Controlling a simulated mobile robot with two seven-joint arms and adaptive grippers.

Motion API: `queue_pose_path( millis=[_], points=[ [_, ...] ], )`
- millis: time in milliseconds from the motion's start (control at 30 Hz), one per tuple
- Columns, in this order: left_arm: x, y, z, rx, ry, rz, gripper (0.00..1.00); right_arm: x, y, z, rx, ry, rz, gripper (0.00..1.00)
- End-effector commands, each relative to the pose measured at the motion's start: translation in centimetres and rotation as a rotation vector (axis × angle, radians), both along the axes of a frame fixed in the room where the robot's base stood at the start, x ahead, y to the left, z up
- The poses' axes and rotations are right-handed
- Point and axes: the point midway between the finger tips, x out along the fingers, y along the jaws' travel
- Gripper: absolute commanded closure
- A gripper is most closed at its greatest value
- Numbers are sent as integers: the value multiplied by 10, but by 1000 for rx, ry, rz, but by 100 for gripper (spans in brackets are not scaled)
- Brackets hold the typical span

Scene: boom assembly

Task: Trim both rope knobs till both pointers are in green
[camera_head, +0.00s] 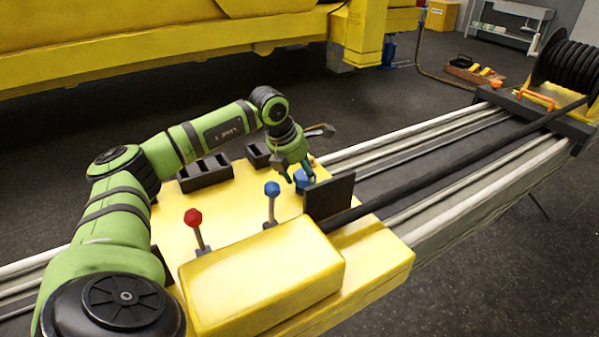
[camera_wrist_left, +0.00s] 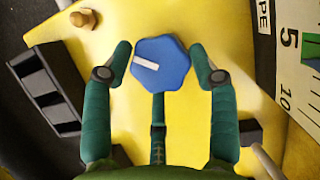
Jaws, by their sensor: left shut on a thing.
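A blue faceted rope knob (camera_wrist_left: 165,65) with a white mark sits on the yellow deck between my left gripper's fingers. The mark points left and slightly up in the wrist view. My left gripper (camera_wrist_left: 161,58) is shut on this knob; in the head view the gripper (camera_head: 300,173) reaches down over the blue knob (camera_head: 302,181). A white gauge panel (camera_wrist_left: 295,75) shows partly at the right of the wrist view, with 5, 10 and a green band. Its pointer cannot be made out. A second rope knob cannot be made out. My right gripper is out of view.
A red-topped lever (camera_head: 194,218) and a blue-topped lever (camera_head: 272,190) stand on the yellow deck. A dark upright plate (camera_head: 328,198) is beside the gripper. Black open boxes (camera_head: 206,175) lie behind. A small orange-brown knob (camera_wrist_left: 83,18) shows in the wrist view.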

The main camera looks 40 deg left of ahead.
Motion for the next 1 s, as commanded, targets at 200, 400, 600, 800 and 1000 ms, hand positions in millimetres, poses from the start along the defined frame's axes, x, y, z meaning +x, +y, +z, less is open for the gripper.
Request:
queue_pose_path(
  millis=[200, 400, 600, 800, 1000],
  points=[
    [4, -6, 3, -9, -15, 145, 74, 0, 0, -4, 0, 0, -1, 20],
    [4, -5, 4, -9, -17, 241, 74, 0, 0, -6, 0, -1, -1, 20],
    [5, -5, 5, -9, -20, 287, 74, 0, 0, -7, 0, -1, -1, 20],
    [5, -4, 7, -8, -21, 302, 74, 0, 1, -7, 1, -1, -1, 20],
    [5, -3, 7, -7, -24, 303, 74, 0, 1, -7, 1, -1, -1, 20]
  ],
)
